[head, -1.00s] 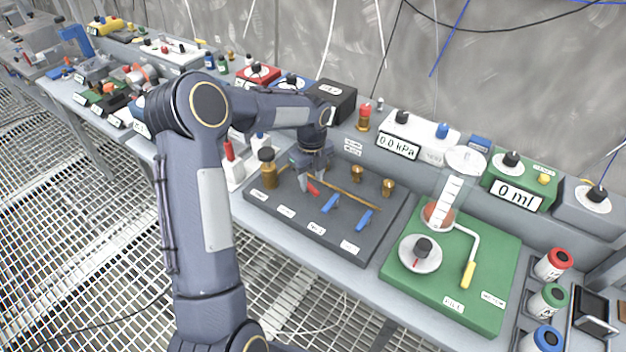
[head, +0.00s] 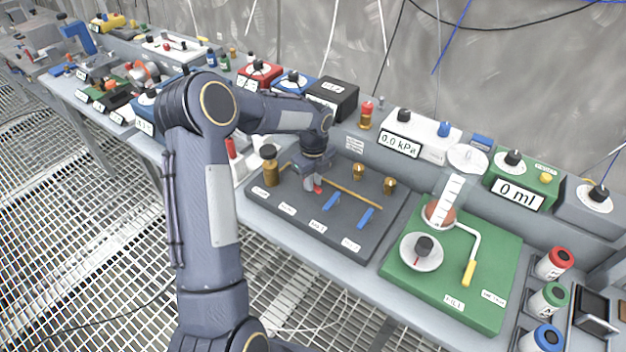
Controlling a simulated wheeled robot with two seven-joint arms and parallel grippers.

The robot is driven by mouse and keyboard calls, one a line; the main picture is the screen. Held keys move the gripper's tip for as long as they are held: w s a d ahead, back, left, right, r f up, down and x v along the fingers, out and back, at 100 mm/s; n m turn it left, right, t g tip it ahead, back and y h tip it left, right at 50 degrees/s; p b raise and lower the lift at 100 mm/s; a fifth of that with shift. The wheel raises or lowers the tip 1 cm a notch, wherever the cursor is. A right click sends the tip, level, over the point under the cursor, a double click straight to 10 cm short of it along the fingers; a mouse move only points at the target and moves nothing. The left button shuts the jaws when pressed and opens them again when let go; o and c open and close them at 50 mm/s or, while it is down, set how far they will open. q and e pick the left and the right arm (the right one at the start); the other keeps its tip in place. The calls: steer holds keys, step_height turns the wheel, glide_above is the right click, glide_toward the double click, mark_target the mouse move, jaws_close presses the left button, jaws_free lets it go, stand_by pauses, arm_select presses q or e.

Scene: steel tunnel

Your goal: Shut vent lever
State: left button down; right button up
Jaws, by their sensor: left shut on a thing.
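A dark grey valve board (head: 290,222) lies on the bench in the head view, with a brass pipe (head: 350,193) along it. It carries a red lever (head: 317,190) and two blue levers, one (head: 331,201) in the middle and one (head: 366,217) to the right. Small labels run along its front edge; their words are too small to read. My left gripper (head: 312,186) points down over the board and is shut on the red lever, hiding most of it. My right gripper is out of view.
Brass knobs (head: 389,185) stand behind the pipe. A green panel (head: 462,297) with a dial and a yellow-handled crank is to the right. Instruments line the wall.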

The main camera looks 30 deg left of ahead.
arm_select(q)
steer(key=n, duration=0.3)
steer(key=shift+w+d+b, duration=0.1)
steer(key=shift+w+b, duration=0.2)
steer(key=shift+w, duration=0.1)
steer(key=c, duration=1.4)
jaws_free()
steer(key=shift+r, duration=0.1)
step_height(320, 180, up, 8)
steer(key=shift+b, duration=0.4)
